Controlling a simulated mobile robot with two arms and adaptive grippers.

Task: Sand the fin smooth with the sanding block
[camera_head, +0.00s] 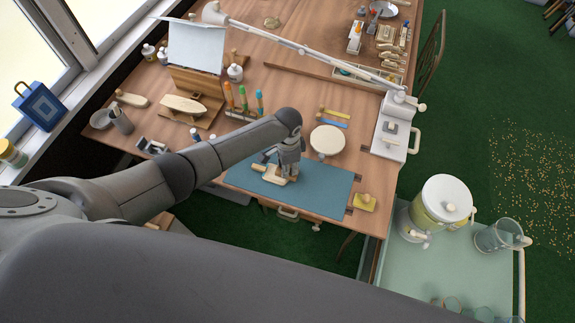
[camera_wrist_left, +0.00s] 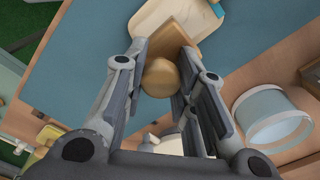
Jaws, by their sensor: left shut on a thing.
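My left gripper (camera_head: 284,178) is over the blue mat (camera_head: 325,190) on the workbench, pointing down. It is shut on the sanding block (camera_wrist_left: 182,42), a tan wooden block with a round knob. In the left wrist view, the knob sits between the fingers of my left gripper (camera_wrist_left: 159,80). A pale, flat piece that looks like the fin (camera_head: 270,172) lies on the mat beside the gripper. It also shows at the top of the left wrist view (camera_wrist_left: 152,18), under or against the block; I cannot tell if they touch. My right gripper is out of view.
A yellow pad with a knob (camera_head: 365,202) lies right of the mat. A round pale disc (camera_head: 328,140) and yellow and blue strips stand behind it. Handled tools (camera_head: 243,100) stand in a rack at left. A lamp arm (camera_head: 300,47) spans the bench. The mat's right half is clear.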

